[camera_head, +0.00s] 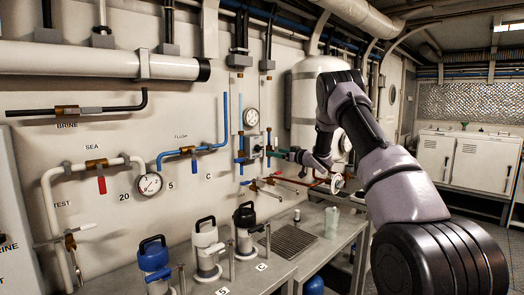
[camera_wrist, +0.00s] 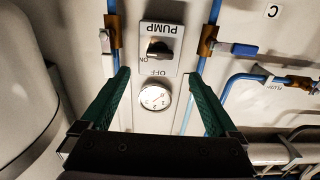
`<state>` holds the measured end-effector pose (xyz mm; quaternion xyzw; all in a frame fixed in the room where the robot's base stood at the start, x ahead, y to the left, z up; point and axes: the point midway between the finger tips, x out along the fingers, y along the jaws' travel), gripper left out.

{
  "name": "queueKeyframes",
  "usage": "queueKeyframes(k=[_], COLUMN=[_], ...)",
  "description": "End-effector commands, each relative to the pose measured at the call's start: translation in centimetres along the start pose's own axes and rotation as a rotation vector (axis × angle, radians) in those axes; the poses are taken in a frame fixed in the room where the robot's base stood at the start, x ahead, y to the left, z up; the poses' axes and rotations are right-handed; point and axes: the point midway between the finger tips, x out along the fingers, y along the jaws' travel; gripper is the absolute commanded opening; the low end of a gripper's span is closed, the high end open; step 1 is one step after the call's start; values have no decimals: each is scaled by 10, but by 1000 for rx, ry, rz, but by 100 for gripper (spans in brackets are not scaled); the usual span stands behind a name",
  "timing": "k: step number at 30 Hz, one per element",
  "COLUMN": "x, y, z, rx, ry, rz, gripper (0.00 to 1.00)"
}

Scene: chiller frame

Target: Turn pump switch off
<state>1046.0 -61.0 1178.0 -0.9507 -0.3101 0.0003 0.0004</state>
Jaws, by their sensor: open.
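In the head view the switch plate (camera_head: 257,151) is small on the wall, left of my gripper. My gripper (camera_wrist: 163,76) has two green fingers spread wide, with nothing between them. The knob lies beyond the fingertips, between their lines, and looks untouched. In the head view my gripper (camera_head: 276,153) points left at the wall near the plate.
A round gauge (camera_wrist: 155,97) sits beside the switch plate. Blue pipes with a blue-handled valve (camera_wrist: 244,49) run close by. Red-handled piping (camera_head: 310,184) passes below my gripper.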

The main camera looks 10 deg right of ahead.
Motion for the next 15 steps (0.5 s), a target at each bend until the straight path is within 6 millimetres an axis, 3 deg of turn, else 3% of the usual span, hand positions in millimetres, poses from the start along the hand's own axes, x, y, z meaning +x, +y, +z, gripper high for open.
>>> queueKeyframes(k=[15], x=[87], y=[0], z=[0], rx=[-4], ry=[0], rz=[0], gripper=[95])
